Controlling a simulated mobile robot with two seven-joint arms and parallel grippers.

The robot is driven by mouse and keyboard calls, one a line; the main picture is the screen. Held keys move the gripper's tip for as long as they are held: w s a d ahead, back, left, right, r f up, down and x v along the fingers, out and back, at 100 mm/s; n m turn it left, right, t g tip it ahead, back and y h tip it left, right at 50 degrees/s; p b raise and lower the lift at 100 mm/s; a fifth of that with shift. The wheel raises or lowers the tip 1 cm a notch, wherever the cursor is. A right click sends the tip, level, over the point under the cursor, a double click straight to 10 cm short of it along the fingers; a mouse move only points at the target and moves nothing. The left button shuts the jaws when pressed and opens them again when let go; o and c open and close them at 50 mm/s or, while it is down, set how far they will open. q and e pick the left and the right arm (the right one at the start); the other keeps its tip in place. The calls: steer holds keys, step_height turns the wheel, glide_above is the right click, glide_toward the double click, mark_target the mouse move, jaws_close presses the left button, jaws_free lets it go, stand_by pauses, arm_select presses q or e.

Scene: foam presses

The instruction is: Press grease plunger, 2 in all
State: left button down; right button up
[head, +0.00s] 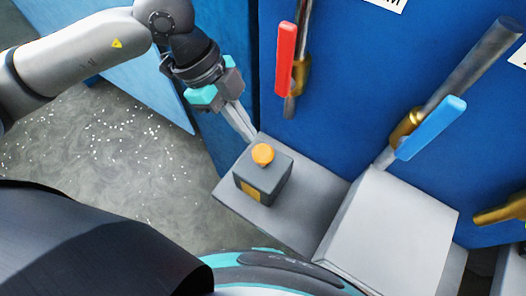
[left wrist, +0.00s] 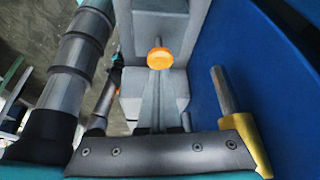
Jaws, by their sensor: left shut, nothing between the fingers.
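The grease plunger is an orange round button (head: 262,154) on top of a dark grey box (head: 276,184) with a yellow patch on its front. The box stands on a light grey ledge (head: 308,215). My left gripper (head: 251,140) comes in from the upper left, shut and empty, with its fingertips just behind the button. In the left wrist view the orange button (left wrist: 160,58) shows straight beyond the tips of the shut fingers. Whether the tips touch the button or the box, I cannot tell. My right gripper is not in view.
Blue cabinet panels (head: 345,110) stand behind the ledge. They carry a valve with a red handle (head: 286,58) and one with a blue handle (head: 432,128). A larger light grey box (head: 390,235) stands right of the plunger box. Speckled grey floor (head: 130,140) is open at the left.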

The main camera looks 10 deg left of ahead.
mark_target(254, 152)
arm_select(q)
steer(key=shift+b+x, duration=1)
steer(key=shift+x, duration=0.65)
step_height(254, 152, down, 5)
steer(key=b, duration=0.3)
steer(key=shift+r, duration=0.15)
steer(key=shift+a+r, duration=0.1)
steer(key=shift+r, duration=0.15)
steer(key=a, duration=0.2)
steer(key=r+p, duration=0.1)
steer(key=shift+w+a, duration=0.3)
steer(key=shift+a, duration=0.1)
steer(key=p+v, duration=0.2)
steer(key=v, duration=1.3)
steer(key=shift+r, duration=0.15)
steer(key=shift+s, duration=0.1)
